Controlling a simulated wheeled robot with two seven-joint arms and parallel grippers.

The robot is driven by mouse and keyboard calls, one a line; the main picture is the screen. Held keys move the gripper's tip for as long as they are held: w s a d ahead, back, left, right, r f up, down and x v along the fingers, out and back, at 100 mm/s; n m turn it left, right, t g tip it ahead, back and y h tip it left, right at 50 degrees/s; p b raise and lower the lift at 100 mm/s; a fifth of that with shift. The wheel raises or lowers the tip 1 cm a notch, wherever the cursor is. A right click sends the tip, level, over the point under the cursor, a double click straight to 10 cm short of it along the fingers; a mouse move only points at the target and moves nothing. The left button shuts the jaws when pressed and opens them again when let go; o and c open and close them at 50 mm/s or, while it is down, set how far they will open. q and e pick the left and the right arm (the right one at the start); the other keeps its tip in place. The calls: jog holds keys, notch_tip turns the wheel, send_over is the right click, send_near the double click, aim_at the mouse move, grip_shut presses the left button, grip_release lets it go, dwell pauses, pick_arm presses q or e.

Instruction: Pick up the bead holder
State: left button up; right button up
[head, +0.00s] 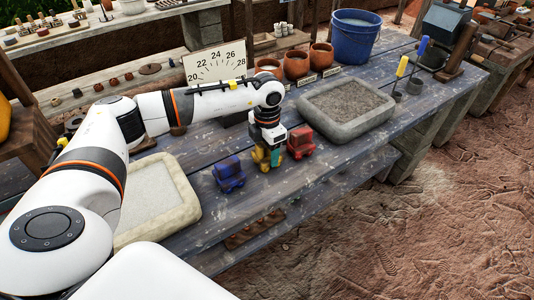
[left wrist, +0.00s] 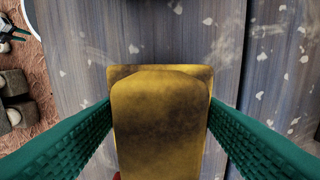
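I cannot single out a bead holder with certainty. My left gripper (head: 267,150) points down at the blue table, over a small yellow toy-like piece (head: 260,157). In the left wrist view, this yellow piece (left wrist: 160,120) fills the space between the two green fingers, which are spread wide on either side of it. Whether the fingertips touch it is hard to tell. A blue toy truck (head: 229,174) stands to its left and a red one (head: 301,142) to its right. My right gripper is not in view.
A stone tray of grey-brown material (head: 345,130) stands to the right, and a pale tray (head: 185,211) to the left. Clay pots (head: 296,64), a blue bucket (head: 353,43) and a number board (head: 214,62) stand behind. The table's front edge is mostly clear.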

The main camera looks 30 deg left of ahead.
pick_arm(q)
jog(key=c, duration=0.3)
jog(key=shift+r, duration=0.15)
notch_tip(320, 180, up, 10)
jog(key=shift+f+b, duration=0.1)
jog(key=shift+b, duration=0.35)
